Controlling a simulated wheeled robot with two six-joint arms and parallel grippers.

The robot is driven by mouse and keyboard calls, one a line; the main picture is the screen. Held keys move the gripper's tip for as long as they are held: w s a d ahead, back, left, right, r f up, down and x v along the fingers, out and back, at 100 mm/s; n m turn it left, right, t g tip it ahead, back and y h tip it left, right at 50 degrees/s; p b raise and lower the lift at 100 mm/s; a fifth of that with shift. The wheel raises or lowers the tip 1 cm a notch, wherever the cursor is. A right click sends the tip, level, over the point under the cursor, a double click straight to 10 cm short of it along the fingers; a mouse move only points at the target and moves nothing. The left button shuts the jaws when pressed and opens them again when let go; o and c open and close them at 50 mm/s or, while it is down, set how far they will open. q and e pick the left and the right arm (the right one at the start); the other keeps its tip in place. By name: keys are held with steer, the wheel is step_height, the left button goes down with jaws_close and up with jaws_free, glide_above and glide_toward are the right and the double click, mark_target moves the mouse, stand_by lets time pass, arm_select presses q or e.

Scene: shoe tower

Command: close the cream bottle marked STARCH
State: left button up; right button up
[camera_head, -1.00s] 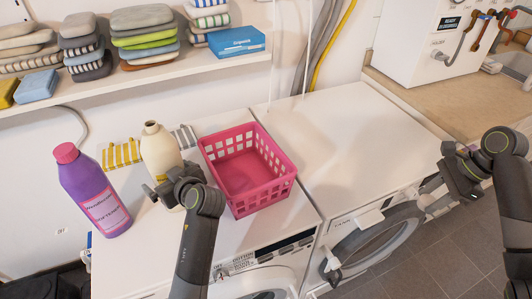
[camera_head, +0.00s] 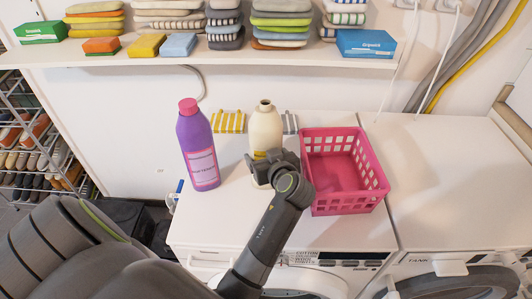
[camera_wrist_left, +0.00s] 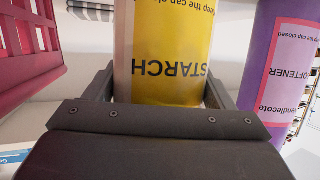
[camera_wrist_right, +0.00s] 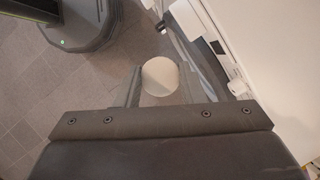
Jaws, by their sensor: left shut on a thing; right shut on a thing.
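The cream bottle (camera_head: 266,128) stands upright on the white machine top, its narrow neck bare with a dark opening. The left wrist view shows its yellow STARCH label (camera_wrist_left: 165,45) upside down. My left gripper (camera_head: 262,164) is shut around the lower part of the bottle, one finger on each side (camera_wrist_left: 160,88). My right gripper (camera_wrist_right: 160,90) is shut on a pale round cap (camera_wrist_right: 160,75), held over the grey floor in front of a machine. The right gripper is outside the head view.
A purple softener bottle (camera_head: 198,143) with a pink cap stands left of the cream bottle. A pink basket (camera_head: 322,198) is close on its right. Striped cloths (camera_head: 229,122) lie behind. The machine top right of the basket (camera_head: 435,160) is clear.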

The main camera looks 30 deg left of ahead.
mark_target(272, 130)
arm_select(q)
steer(key=shift+r, duration=0.25)
step_height(272, 130, up, 10)
steer(key=shift+f+b, duration=0.1)
steer(key=shift+b, duration=0.3)
stand_by(0.4)
steer(key=shift+w+d+m+t+h, duration=0.1)
steer(key=shift+d+m+t+h, duration=0.15)
steer(key=shift+m+t+h, duration=0.05)
steer(key=s+d+r+m+t+h, duration=0.1)
steer(key=d+r+m+t+h, duration=0.4)
steer(key=d+r+m+h, duration=0.3)
steer(key=d+m+h, duration=0.2)
steer(key=d, duration=0.2)
steer(key=shift+s+r+h, duration=0.15)
steer(key=shift+s+h, duration=0.1)
steer(key=shift+h, duration=0.15)
steer(key=shift+d, duration=0.1)
